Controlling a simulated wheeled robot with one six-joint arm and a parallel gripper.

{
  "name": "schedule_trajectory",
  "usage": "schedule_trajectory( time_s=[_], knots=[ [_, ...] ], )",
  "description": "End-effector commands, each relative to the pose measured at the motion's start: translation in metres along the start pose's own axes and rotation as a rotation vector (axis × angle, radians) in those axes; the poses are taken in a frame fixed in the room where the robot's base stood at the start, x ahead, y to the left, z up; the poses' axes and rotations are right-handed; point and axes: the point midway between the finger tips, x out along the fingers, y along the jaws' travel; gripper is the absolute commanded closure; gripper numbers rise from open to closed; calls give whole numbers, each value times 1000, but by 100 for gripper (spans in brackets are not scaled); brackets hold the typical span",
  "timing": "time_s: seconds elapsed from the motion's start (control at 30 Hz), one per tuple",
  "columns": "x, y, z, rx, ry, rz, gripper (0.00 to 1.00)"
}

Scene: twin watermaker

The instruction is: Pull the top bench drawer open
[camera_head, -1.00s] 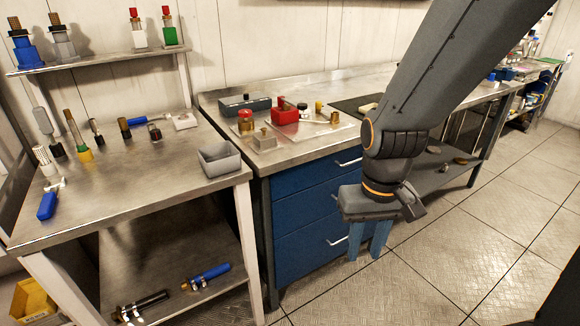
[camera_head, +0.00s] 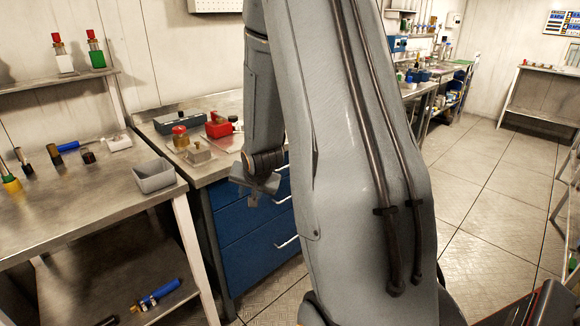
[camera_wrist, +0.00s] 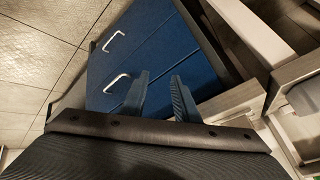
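The bench (camera_head: 222,160) has a blue front with stacked drawers and pale bar handles. The top bench drawer (camera_head: 224,192) looks shut; my arm and gripper cover part of its front. My gripper (camera_head: 256,196) is in front of the upper drawers, pointing down. In the wrist view my gripper (camera_wrist: 160,84) shows two blue fingers apart with nothing between them. Two drawer handles, a nearer one (camera_wrist: 117,83) and a farther one (camera_wrist: 114,40), lie left of the fingers, and neither is between them. I cannot tell whether the fingers touch the drawer front.
A metal table (camera_head: 95,200) with a grey bin (camera_head: 153,176) stands left of the bench. A red box (camera_head: 219,126) and other small parts sit on the bench top. The tiled floor (camera_head: 475,190) at right is clear. My arm hides the middle of the head view.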

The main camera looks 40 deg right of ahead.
Motion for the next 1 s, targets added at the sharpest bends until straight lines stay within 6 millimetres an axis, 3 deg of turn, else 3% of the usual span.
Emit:
schedule_trajectory(
  time_s=[0.03,0.2,0.4,0.53,0.67,1.0],
  knots=[
    [20,14,-24,98,57,-29,72],
    [68,55,-98,419,247,-206,72],
    [92,111,-150,725,385,-445,72],
    [94,135,-164,842,425,-562,72],
    [94,146,-170,896,441,-625,72],
    [123,134,-196,905,443,-640,72]
  ],
)
